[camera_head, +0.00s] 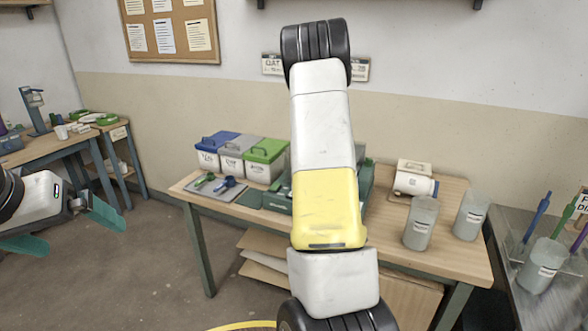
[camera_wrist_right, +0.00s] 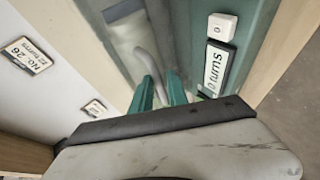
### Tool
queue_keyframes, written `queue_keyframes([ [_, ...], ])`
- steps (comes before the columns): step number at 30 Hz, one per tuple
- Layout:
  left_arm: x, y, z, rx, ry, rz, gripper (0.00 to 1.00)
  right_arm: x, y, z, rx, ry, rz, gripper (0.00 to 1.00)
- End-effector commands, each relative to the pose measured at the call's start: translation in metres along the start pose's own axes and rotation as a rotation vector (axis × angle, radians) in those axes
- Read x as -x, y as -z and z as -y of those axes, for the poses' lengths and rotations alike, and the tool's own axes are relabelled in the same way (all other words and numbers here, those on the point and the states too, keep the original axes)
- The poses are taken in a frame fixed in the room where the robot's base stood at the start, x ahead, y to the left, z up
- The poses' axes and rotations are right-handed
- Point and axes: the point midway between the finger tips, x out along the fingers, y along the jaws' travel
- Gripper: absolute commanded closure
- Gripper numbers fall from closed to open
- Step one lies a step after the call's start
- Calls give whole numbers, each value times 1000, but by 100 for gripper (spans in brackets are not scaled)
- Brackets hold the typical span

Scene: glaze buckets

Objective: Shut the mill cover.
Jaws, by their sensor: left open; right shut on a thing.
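The mill (camera_head: 367,180) is a green machine on the wooden table, mostly hidden behind my right arm in the head view. In the right wrist view its green body (camera_wrist_right: 258,28) carries a "0 turns" label. My right gripper (camera_wrist_right: 163,92) has its teal fingers shut on a grey bent handle (camera_wrist_right: 148,62) in front of a pale grey-green panel. I cannot tell the cover's exact angle. My left gripper (camera_head: 75,228) is open and empty at the far left, away from the mill.
The wooden table (camera_head: 455,255) holds lidded bins with blue, grey and green lids (camera_head: 265,158), a grey mat with scoops (camera_head: 207,192), a white device (camera_head: 413,180) and grey cups (camera_head: 421,222). A metal counter (camera_head: 510,282) stands at right. Floor at left is clear.

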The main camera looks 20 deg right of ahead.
Motion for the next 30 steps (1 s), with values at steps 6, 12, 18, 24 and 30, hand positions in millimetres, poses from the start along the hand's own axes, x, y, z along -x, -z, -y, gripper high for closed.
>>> queue_keyframes([
  [6, 0, 0, 0, 0, 0, 0, 0, 0, 0, 27, 6, 56, 6, 100],
  [12, 0, 0, 0, 0, 0, 0, 0, 0, 1, 27, 6, 56, 4, 66],
  [18, 0, 0, 0, 0, 0, 0, 0, 0, 0, 26, 6, 55, 6, 66],
  [24, 0, 0, 0, 0, 0, 0, 0, 7, 0, 25, 5, 52, 7, 66],
  [30, 0, 0, 0, 0, 0, 0, 0, 40, 1, 21, 4, 47, 5, 66],
])
